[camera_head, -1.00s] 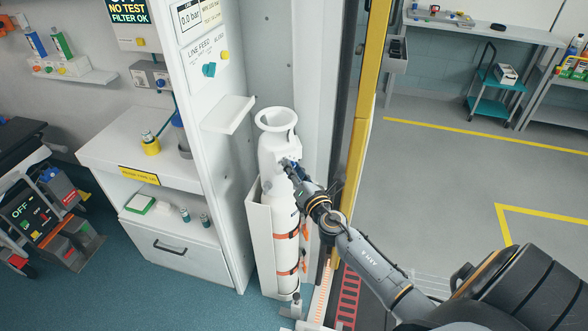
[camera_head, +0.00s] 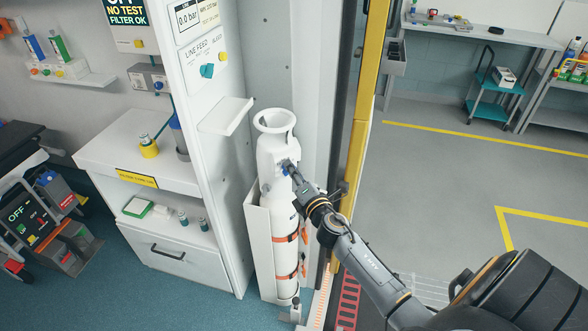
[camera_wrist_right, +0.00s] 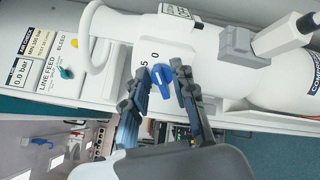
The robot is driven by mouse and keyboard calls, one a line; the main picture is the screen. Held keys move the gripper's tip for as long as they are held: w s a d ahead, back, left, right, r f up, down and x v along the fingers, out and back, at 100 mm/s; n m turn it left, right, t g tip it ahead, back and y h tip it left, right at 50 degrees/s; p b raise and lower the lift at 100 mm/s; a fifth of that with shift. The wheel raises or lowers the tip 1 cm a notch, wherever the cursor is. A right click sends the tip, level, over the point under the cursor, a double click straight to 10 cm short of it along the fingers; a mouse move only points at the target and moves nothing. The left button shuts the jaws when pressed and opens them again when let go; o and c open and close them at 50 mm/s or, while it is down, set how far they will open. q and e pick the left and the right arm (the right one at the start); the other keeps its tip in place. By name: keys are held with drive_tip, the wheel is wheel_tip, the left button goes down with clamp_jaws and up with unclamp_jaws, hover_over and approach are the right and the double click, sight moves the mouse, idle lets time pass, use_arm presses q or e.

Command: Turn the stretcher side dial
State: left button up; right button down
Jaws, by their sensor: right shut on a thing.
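A white gas cylinder (camera_head: 273,190) stands upright in a white holder at the middle of the head view, held by orange straps. My right gripper (camera_head: 288,168) reaches its upper part from the lower right. In the right wrist view, a blue dial (camera_wrist_right: 162,78) sits on the cylinder's white head, with the marks 0 and 5 beside it. My right gripper (camera_wrist_right: 160,73) is shut on this dial, one finger on each side. In the head view, the fingers mostly hide the dial. My left gripper is not in view.
A white cabinet wall with a line-feed panel (camera_head: 204,65) and a small shelf (camera_head: 226,115) stands left of the cylinder. A yellow post (camera_head: 365,100) rises close to its right. Open grey floor (camera_head: 440,180) lies beyond the post.

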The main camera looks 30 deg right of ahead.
drive_tip(key=shift+a, duration=0.3)
drive_tip(key=c, duration=1.5)
unclamp_jaws()
drive_tip(key=shift+o, duration=0.2)
drive_tip(key=shift+w+a, duration=0.1)
drive_tip(key=s+a, duration=0.2)
drive_tip(key=s, duration=0.9)
drive_tip(key=shift+s, duration=0.4)
drive_tip(key=shift+r, duration=0.1)
